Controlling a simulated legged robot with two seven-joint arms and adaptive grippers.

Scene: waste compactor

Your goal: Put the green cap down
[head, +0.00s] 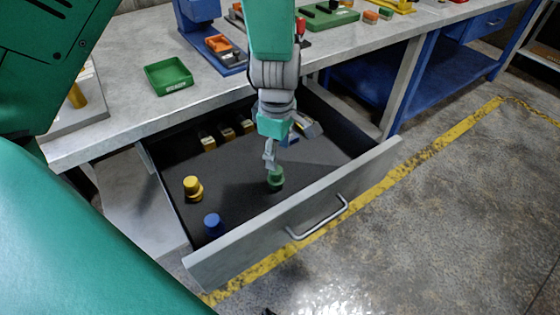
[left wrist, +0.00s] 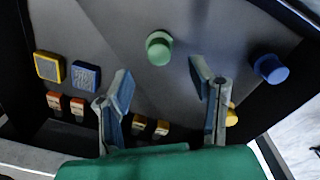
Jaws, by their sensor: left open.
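The green cap (head: 275,179) sits on the dark floor of the open drawer, near its front panel. It also shows in the left wrist view (left wrist: 158,48), upper middle, standing clear of the fingers. My left gripper (head: 270,158) points down into the drawer just above the cap in the head view. In the left wrist view its two fingers (left wrist: 162,82) are spread apart with nothing between them. From the head view I cannot tell whether a fingertip touches the cap. My right gripper is not in view.
A yellow cap (head: 193,188) and a blue cap (head: 212,225) stand in the drawer's left part. Several small yellow-and-dark pieces (head: 228,132) line its back. The drawer front (head: 300,215) has a metal handle. A green tray (head: 168,75) rests on the workbench (head: 120,100).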

